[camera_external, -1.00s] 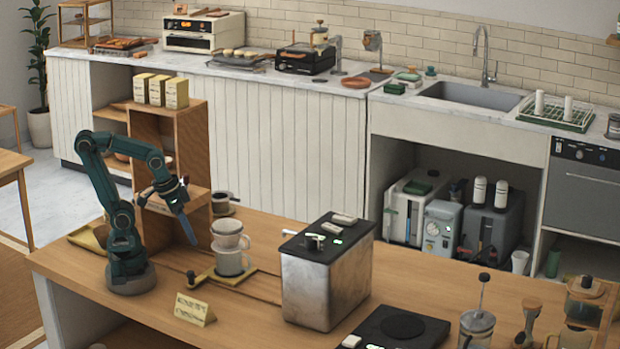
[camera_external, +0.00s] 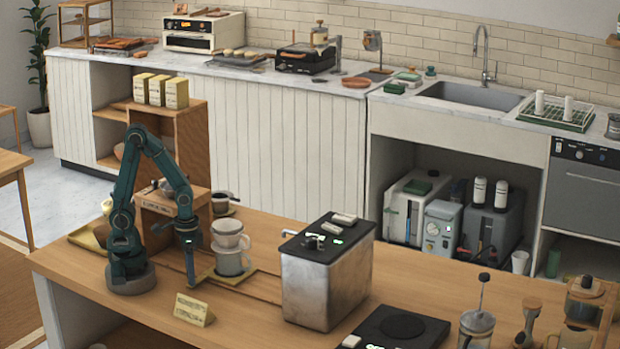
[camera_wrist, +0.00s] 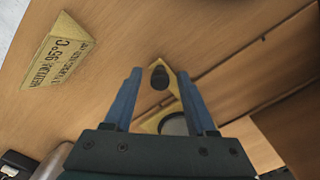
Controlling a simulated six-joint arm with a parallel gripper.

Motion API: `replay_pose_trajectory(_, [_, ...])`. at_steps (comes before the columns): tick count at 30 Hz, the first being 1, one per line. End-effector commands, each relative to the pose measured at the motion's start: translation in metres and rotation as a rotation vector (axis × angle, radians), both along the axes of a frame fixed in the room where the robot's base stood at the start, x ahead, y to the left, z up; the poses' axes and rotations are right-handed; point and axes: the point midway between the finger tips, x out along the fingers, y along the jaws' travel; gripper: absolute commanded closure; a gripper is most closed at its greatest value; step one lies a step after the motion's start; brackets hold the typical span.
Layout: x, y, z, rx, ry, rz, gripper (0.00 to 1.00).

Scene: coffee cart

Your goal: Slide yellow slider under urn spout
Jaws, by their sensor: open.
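The yellow slider (camera_external: 236,279) lies on the wooden counter. A white dripper (camera_external: 229,240) on a grey cup (camera_external: 232,264) stands on it. A dark round knob (camera_wrist: 159,77) sits at the slider's near end in the wrist view, where the slider (camera_wrist: 172,88) is partly hidden by my gripper. My gripper (camera_external: 190,279) points down over that end, open, with its blue fingers (camera_wrist: 159,75) on either side of the knob in the picture. I cannot tell whether they are level with it. The steel urn (camera_external: 320,290) with a black top stands to the right; its spout is not clear.
A small yellow sign (camera_external: 194,310) stands in front of my gripper; it also shows in the wrist view (camera_wrist: 57,50). A wooden shelf box (camera_external: 158,212) stands behind it. Dark grooves run along the counter (camera_external: 262,322) from the slider towards the urn.

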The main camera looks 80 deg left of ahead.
Motion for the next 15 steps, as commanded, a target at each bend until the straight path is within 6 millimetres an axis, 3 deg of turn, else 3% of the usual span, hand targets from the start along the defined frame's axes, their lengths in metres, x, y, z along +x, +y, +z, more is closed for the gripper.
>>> replay_pose_trajectory(10, [-0.0001,0.0001,-0.0051,0.0,-0.001,0.0,0.44])
replay_pose_trajectory(11, [-0.0001,0.0001,-0.0051,0.0,-0.001,0.0,0.47])
replay_pose_trajectory(15, [-0.0001,0.0001,-0.005,0.0,-0.001,0.0,1.0])
